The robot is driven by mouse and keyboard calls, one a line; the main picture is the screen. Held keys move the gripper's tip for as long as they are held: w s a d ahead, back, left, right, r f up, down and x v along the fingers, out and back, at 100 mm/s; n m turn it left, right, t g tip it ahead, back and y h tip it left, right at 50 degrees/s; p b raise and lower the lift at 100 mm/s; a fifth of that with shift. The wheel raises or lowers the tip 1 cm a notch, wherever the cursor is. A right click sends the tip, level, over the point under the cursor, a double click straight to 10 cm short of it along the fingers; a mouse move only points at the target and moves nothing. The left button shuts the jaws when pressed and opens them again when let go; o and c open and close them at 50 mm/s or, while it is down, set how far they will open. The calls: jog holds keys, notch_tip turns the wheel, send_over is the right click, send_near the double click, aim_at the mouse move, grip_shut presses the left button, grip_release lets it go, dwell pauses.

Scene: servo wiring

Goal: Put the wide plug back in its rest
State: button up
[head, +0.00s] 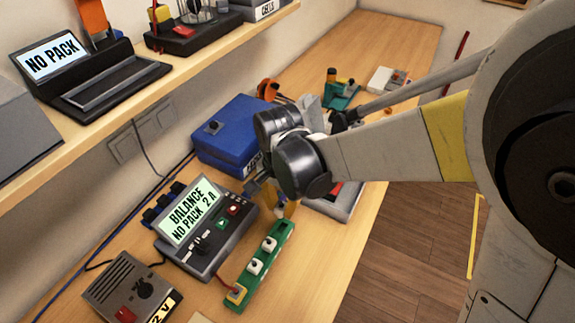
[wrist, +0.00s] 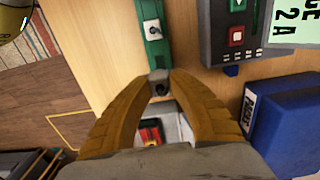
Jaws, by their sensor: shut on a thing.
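A green rest strip (head: 262,268) lies on the bench, with white sockets on top and a yellow block (head: 237,293) at its near end. A red lead runs from that block towards the balance charger. My gripper (head: 278,208) is over the far end of the strip. In the wrist view its yellow fingers (wrist: 160,88) are closed on a small grey plug (wrist: 158,75), at the end of the green strip (wrist: 152,35). I cannot tell whether the plug touches the strip. Its underside is hidden, and its width is hard to judge.
The balance charger (head: 205,225) stands left of the strip, with a grey supply box (head: 130,290) nearer. A blue case (head: 232,135) stands behind. A grey tray (head: 345,207) with a red item is beyond my gripper. The bench edge is close on the right.

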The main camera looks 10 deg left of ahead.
aim_at(281, 207)
jog(key=shift+f+b, duration=2)
jog(key=shift+f, duration=0.65)
jog(key=shift+f+b, duration=1.3)
jog(key=shift+f, duration=0.05)
jog(key=o, duration=1)
notch_tip(281, 207, up, 12)
jog(key=shift+r, duration=0.1)
jog(key=shift+s, duration=0.1)
